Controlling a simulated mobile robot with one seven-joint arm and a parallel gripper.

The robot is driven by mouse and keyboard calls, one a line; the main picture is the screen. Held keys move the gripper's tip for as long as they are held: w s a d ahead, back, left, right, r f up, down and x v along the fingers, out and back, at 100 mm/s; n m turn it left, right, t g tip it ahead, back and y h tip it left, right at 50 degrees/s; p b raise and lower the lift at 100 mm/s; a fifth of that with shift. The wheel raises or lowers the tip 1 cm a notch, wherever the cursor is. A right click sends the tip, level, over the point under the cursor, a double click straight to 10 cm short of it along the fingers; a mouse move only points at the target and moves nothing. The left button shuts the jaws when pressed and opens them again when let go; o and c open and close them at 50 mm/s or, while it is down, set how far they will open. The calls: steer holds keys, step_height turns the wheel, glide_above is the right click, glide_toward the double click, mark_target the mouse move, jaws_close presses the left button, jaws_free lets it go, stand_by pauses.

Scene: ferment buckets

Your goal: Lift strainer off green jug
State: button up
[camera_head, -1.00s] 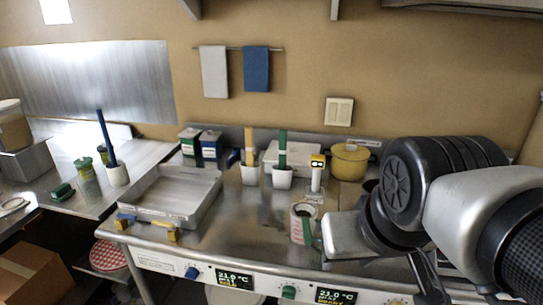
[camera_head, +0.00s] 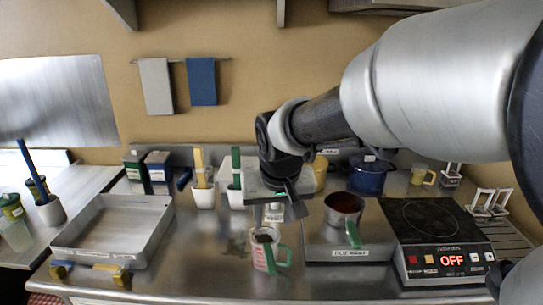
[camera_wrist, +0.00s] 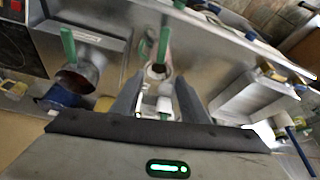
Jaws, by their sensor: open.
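The green-handled jug (camera_head: 262,256) stands on the steel counter near its front edge, clear-walled with red markings. Its green handle points right in the head view. Something dark sits in its mouth; I cannot clearly tell the strainer from the jug's rim. My gripper (camera_head: 284,211) is above and behind the jug in the head view, pointing down. In the wrist view my gripper (camera_wrist: 158,86) has its fingers apart, with nothing held between them.
A saucepan with a green handle (camera_head: 343,203) sits on a scale (camera_head: 345,248) to the right. An induction hob (camera_head: 435,228) reading OFF is farther right. A metal tray (camera_head: 88,250) lies left. White holders (camera_head: 203,197) with tools stand behind. Counter left of the jug is bare.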

mark_target(268, 250)
steer(key=x, duration=1.6)
steer(key=shift+s+a+f, duration=0.1)
steer(key=shift+a, duration=0.1)
steer(key=shift+f+b, duration=0.25)
steer(key=shift+b, duration=0.3)
jaws_close()
